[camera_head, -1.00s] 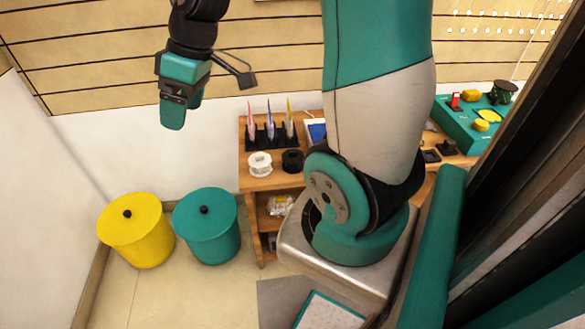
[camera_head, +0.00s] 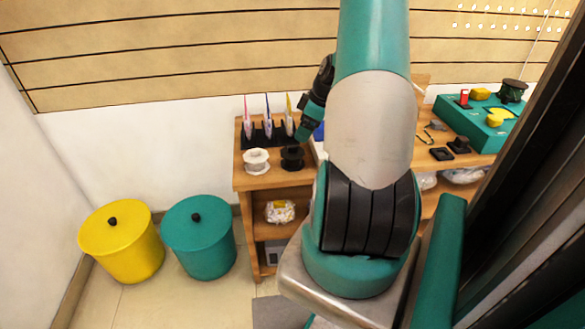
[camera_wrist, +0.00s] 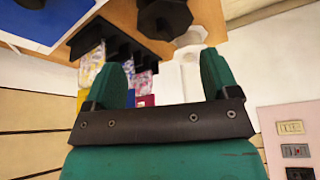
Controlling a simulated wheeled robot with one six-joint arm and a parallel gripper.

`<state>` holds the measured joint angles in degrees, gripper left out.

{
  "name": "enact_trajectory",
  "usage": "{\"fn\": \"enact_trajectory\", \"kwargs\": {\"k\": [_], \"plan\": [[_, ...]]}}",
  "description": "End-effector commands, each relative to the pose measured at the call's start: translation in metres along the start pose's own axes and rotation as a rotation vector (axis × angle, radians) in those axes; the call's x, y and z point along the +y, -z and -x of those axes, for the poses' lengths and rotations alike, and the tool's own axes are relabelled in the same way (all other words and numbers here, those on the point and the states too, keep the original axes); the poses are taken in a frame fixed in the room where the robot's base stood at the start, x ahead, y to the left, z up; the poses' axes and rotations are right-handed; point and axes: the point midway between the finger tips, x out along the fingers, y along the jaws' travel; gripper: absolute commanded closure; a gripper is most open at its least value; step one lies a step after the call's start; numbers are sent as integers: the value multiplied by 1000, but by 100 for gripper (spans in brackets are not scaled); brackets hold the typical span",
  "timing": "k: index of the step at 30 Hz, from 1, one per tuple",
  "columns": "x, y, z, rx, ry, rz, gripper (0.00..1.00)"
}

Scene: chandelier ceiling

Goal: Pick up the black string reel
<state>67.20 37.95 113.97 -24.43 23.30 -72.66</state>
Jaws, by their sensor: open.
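The black string reel (camera_head: 292,159) stands on the wooden shelf unit, just right of a white reel (camera_head: 256,162). In the wrist view the black reel (camera_wrist: 163,18) is at the top edge, partly cut off, beyond the fingertips. My gripper (camera_head: 303,134) is above and slightly behind the black reel in the head view, apart from it as far as I can tell.
A black rack (camera_head: 268,136) with several upright coloured items stands behind the reels. A green board (camera_head: 465,125) with small parts lies at the right. A yellow bin (camera_head: 121,243) and a green bin (camera_head: 199,237) stand on the floor at left.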

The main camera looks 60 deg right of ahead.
Motion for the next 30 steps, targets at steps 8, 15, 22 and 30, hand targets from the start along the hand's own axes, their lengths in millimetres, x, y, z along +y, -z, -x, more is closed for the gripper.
{"fn": "enact_trajectory", "kwargs": {"k": [8, 15, 22, 30], "plan": [[0, -1, -47, 0, 1, 0, 19], [-2, -1, -59, 0, 1, 0, 19], [-7, -3, -94, 0, 3, 0, 19], [-6, -1, -101, 0, 0, -1, 19]]}}
